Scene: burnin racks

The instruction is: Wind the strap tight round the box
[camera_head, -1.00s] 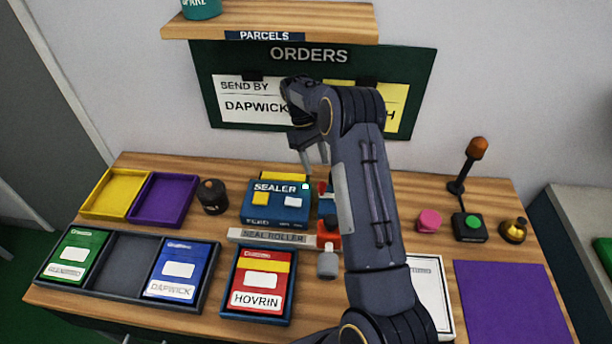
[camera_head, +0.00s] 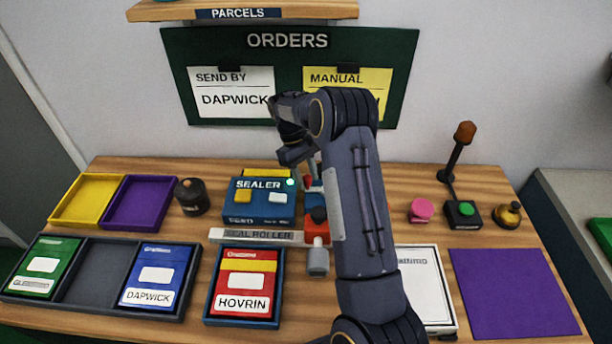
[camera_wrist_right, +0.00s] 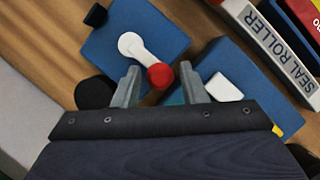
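A blue block carries a white crank arm (camera_wrist_right: 134,47) with a round red knob (camera_wrist_right: 160,76), seen in the right wrist view. My right gripper (camera_wrist_right: 160,87) is open, its two grey fingers either side of the knob with gaps showing. In the head view the red knob (camera_head: 308,181) is small beside the sealer, and my right arm partly hides the crank block. A red box (camera_head: 243,285) labelled HOVRIN, with a yellow band across it, lies in a blue tray (camera_head: 209,309). I cannot tell whether that band is the strap. My left gripper is not in view.
The blue sealer (camera_head: 255,210) with a green light stands left of the crank, behind the grey seal roller bar (camera_head: 257,236). A red part with a grey cylinder (camera_head: 318,262) stands close in front. A purple mat (camera_head: 515,290) is bare at right.

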